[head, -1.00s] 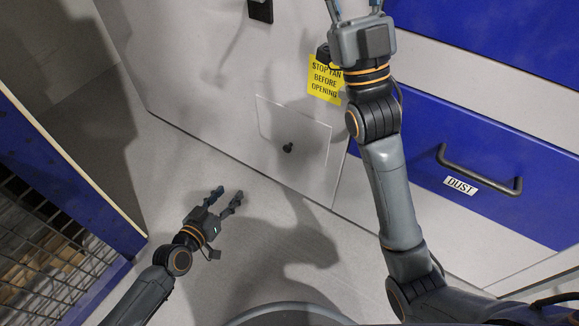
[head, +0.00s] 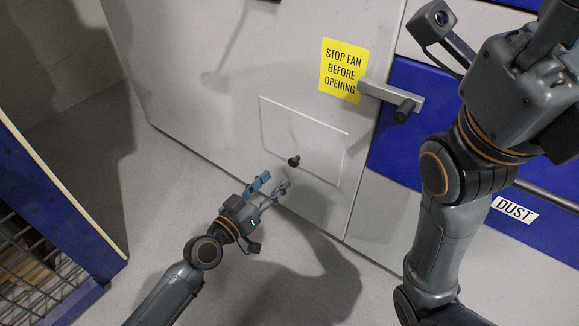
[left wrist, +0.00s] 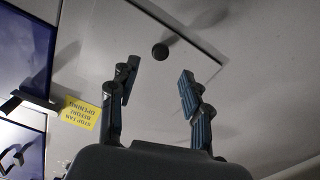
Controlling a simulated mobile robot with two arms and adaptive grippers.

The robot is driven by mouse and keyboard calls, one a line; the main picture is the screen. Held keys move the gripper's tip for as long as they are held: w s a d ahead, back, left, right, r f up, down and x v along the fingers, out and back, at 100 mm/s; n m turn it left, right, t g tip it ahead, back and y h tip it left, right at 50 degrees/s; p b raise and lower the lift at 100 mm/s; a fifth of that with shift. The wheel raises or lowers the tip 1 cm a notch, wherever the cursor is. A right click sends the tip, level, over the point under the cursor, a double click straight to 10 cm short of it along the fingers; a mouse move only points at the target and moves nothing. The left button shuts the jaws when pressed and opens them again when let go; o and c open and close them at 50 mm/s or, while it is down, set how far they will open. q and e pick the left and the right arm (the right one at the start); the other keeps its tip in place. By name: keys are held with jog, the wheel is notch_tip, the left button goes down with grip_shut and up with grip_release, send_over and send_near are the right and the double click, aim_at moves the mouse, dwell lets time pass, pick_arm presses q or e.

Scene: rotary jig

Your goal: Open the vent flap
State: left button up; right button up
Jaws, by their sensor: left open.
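The vent flap (head: 318,135) is a pale rectangular plate low on the grey cabinet door and looks flush with it. Its small dark knob (head: 294,161) sticks out near the lower edge. My left gripper (head: 273,183) is open and empty, just below and left of the knob. In the left wrist view, the knob (left wrist: 160,52) shows beyond and between the fingertips (left wrist: 160,74), and the flap (left wrist: 182,25) lies behind it. My right gripper's body (head: 525,95) is at the upper right, away from the flap; its fingers do not show.
A yellow "STOP FAN BEFORE OPENING" sign (head: 343,70) is on the door above the flap, with a grey lever handle (head: 388,96) beside it. A blue drawer labelled DUST (head: 515,209) is at right. A blue-framed mesh crate (head: 60,195) stands at left. The floor between is clear.

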aim_at(291, 164)
pick_arm(q)
jog(key=b+x, duration=0.1)
jog(key=x, duration=0.6)
jog(key=shift+w+d, duration=0.1)
grip_shut()
